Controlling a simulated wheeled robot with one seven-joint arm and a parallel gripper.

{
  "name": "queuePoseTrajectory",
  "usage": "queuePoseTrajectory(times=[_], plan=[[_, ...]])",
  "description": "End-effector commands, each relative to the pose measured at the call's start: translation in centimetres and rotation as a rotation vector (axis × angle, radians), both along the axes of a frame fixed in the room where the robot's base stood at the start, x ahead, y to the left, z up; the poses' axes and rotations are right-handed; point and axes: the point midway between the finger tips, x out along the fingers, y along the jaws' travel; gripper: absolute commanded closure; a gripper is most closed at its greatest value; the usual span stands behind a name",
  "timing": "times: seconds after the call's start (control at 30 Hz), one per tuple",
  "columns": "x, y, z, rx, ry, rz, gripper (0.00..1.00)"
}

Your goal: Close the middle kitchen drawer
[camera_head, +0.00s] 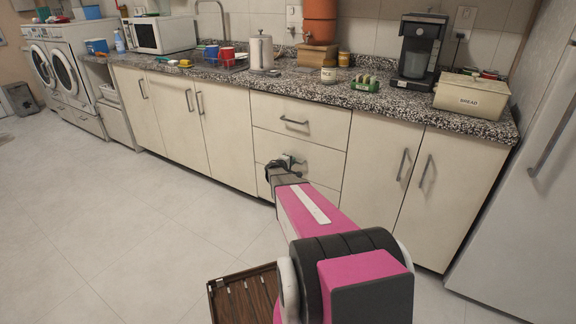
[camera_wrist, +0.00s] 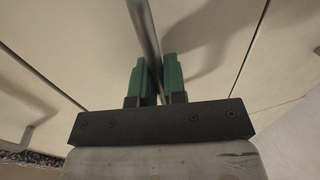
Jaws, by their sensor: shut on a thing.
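The middle drawer (camera_head: 318,162) is a cream front in the stack of drawers under the counter. It looks flush or nearly flush with the fronts around it; a small gap cannot be told. My gripper (camera_head: 289,160) is at this drawer and covers part of its front and most of its handle. In the wrist view, the green fingers of my gripper (camera_wrist: 155,75) are shut on the drawer handle (camera_wrist: 145,25), a thin metal bar passing between them. The drawer front (camera_wrist: 85,50) fills much of that view.
The top drawer (camera_head: 270,108) appears closed. Cabinet doors (camera_head: 228,130) flank the stack, and the fridge (camera_head: 530,200) stands at right. The granite counter (camera_head: 330,92) holds a coffee maker (camera_head: 418,50) and bread box (camera_head: 470,97). A brown slatted object (camera_head: 245,295) lies low in front. Floor at left is clear.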

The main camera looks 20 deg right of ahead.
Motion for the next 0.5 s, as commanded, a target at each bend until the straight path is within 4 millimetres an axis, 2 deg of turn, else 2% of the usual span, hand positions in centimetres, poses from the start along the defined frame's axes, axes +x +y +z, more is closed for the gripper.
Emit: queuePoseTrajectory(times=[0.27, 0.3, 0.33, 0.5], plan=[[0.37, -0.37, -0.01, -0.001, -0.001, 0.000, 1.00], [0.37, -0.37, -0.01, -0.001, 0.000, 0.000, 0.75], [0.37, -0.37, -0.01, -0.001, -0.001, 0.000, 0.65], [0.30, -0.30, 0.00, -0.001, -0.001, 0.000, 0.64]])
